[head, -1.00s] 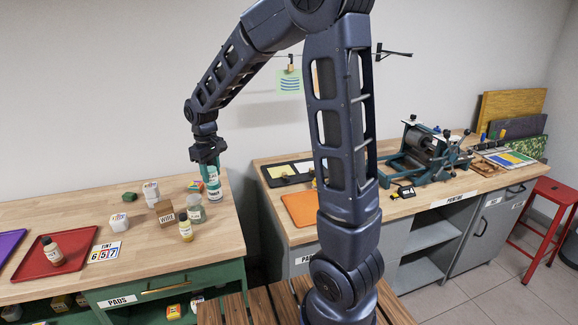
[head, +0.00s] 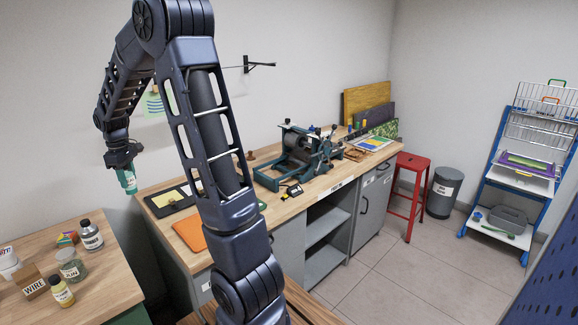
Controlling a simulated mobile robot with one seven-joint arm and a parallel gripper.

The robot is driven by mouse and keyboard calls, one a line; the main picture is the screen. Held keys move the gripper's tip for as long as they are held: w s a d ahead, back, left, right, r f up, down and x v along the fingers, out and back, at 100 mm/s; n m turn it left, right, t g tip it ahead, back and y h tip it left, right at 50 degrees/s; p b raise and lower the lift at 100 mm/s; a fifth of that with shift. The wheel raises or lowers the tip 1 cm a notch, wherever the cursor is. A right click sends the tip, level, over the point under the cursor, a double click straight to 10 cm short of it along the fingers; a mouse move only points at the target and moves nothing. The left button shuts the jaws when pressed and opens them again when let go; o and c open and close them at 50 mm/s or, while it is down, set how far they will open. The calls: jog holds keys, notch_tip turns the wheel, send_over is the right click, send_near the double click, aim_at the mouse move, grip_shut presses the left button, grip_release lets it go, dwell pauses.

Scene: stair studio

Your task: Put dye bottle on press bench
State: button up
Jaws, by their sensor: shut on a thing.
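My gripper (head: 124,165) is shut on a teal-green bottle (head: 129,181), which hangs below the fingers, roughly upright. A pale patch shows on its side, but I cannot read it. I take this as the dye bottle. The bottle is in the air, near the gap between the left worktop and the press bench. The press bench (head: 318,186) is the wooden-topped bench with grey cabinets in the middle. A green and black roller press (head: 296,155) stands on it. My arm hides part of the bench top.
The left worktop (head: 105,277) carries a silver bottle (head: 90,235), a jar (head: 71,265), a yellow bottle (head: 61,291) and a WIRE block (head: 33,281). An orange mat (head: 190,232), dark tray (head: 169,200) and tape measure (head: 292,191) lie on the bench. A red stool (head: 408,190) stands at its right.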

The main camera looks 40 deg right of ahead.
jog(key=w+d, duration=0.4)
jog(key=d, duration=0.8)
jog(key=f, duration=1.9)
jog(key=shift+a+f, duration=0.15)
jog(key=shift+a, duration=0.1)
jog(key=o, duration=1.1)
jog(key=shift+f, duration=0.15)
